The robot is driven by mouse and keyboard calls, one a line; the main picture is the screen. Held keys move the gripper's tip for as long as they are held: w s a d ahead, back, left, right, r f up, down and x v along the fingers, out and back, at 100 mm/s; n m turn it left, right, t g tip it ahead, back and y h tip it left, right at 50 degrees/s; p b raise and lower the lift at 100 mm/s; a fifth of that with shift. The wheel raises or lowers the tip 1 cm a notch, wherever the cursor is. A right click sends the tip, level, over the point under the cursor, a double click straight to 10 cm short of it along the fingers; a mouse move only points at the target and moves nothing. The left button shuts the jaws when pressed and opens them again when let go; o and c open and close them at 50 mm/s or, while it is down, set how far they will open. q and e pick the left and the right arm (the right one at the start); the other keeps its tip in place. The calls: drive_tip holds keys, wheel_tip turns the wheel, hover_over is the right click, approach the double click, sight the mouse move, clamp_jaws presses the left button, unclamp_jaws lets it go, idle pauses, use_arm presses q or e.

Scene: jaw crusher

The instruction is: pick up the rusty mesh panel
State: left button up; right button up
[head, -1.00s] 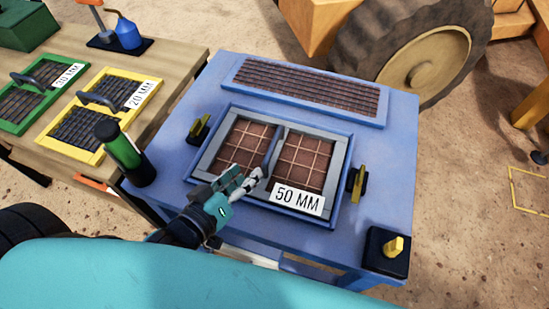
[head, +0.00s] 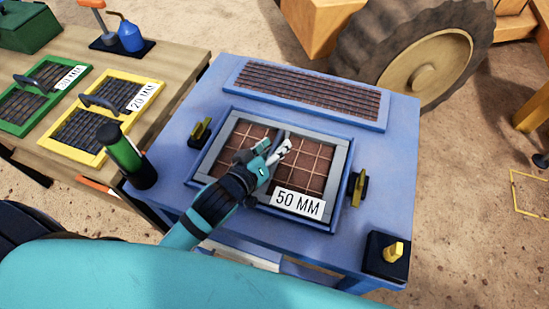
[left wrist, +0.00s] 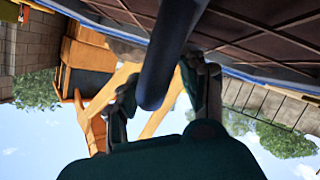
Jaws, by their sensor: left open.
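The rusty mesh panel (head: 311,161) has a grey frame and a white "50 MM" label. It lies in the recess of the blue machine top. My left gripper (head: 275,151) is open over the panel's middle, at its dark handle. The gripper hides much of the handle in the head view. In the left wrist view the handle (left wrist: 172,52) is a dark bar between the two open fingers (left wrist: 166,92), with the rusty mesh (left wrist: 262,28) behind it. I cannot tell whether the fingers touch the handle. My right gripper is not in view.
Yellow clamps (head: 200,131) and (head: 357,187) stand left and right of the recess. A black block with a yellow switch (head: 393,251) is at the near right corner. A green-black cylinder (head: 122,152) stands left. Green and yellow framed screens (head: 71,150) lie on the wooden table.

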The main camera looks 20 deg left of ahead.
use_arm(q)
clamp_jaws()
idle(0.4)
drive_tip(key=shift+r, duration=0.25)
